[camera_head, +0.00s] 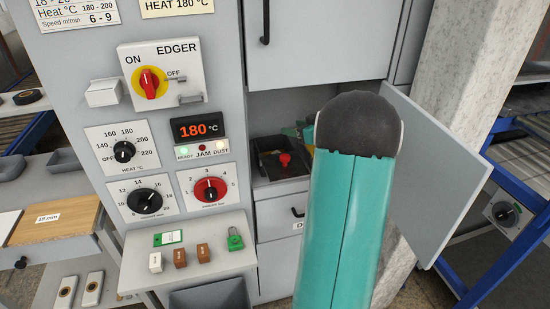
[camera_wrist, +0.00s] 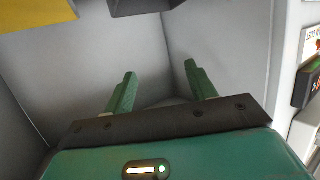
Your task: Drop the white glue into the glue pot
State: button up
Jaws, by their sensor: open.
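In the head view, a small white block (camera_head: 155,262), which may be the white glue, stands on the grey ledge at the left end of a row with two brown blocks (camera_head: 180,257). A dark open box with a red knob (camera_head: 284,160) sits in the open compartment; it looks like the glue pot. My teal arm covers the compartment's right side and hides my gripper there. In the wrist view my gripper (camera_wrist: 160,70) has its two green fingers spread, with nothing between them, in front of plain grey walls.
The compartment's grey door (camera_head: 436,180) stands open at the right, close beside my arm. A green padlock (camera_head: 235,240) and a green-and-white tag (camera_head: 168,238) are on the ledge. In the wrist view, a yellow part (camera_wrist: 35,12) and a dark part (camera_wrist: 142,6) show at the top edge.

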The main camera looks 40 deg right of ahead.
jog(key=v, duration=0.4)
jog(key=shift+s, duration=0.2)
jog(key=shift+a, duration=0.1)
